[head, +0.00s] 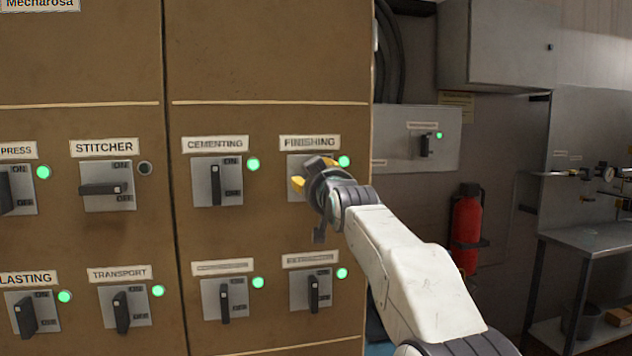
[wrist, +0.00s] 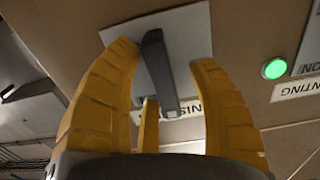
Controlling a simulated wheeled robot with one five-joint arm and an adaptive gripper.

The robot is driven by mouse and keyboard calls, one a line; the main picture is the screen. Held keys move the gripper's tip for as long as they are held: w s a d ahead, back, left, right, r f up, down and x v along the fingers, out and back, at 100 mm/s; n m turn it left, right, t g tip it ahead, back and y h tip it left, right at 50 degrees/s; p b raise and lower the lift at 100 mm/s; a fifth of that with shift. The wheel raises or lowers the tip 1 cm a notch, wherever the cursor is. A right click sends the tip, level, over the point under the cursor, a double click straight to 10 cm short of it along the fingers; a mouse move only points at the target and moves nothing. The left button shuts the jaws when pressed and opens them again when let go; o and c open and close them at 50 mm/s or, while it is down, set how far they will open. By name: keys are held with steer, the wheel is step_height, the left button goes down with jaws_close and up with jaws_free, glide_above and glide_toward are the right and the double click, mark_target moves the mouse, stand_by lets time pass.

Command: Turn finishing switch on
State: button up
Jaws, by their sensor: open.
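The finishing switch plate (head: 295,166) is under the FINISHING label (head: 310,142) on the brown cabinet, mostly hidden behind my gripper (head: 308,173) in the head view. The green lamp (head: 344,161) beside it is lit. In the wrist view the dark switch handle (wrist: 160,70) stands lengthwise, near upright in the picture, on its grey plate (wrist: 190,35). My gripper's yellow fingers (wrist: 162,60) are open on both sides of the handle, with visible gaps. The handle's ON and OFF marks are hidden.
The cementing switch (head: 215,180) is close on the left, its lamp (head: 252,165) lit green. The stitcher handle (head: 104,189) lies level with its lamp (head: 145,168) dark. Another switch (head: 313,290) is just below. A red extinguisher (head: 466,230) hangs at right.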

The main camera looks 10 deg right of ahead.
steer(key=s, duration=1.2)
stand_by(0.5)
steer(key=s+f+g, duration=0.5)
steer(key=f, duration=0.8)
steer(key=s+f+g, duration=0.4)
steer(key=f+g, duration=0.1)
steer(key=f, duration=0.8)
steer(key=s+f+g+p, duration=0.2)
steer(key=s+f, duration=0.1)
steer(key=s, duration=0.9)
steer(key=s+f+g+p, duration=0.2)
steer(key=s+p, duration=0.1)
steer(key=s, duration=0.9)
steer(key=shift+a+f+g, duration=0.15)
steer(key=shift+f+g, duration=0.15)
steer(key=shift+f, duration=0.1)
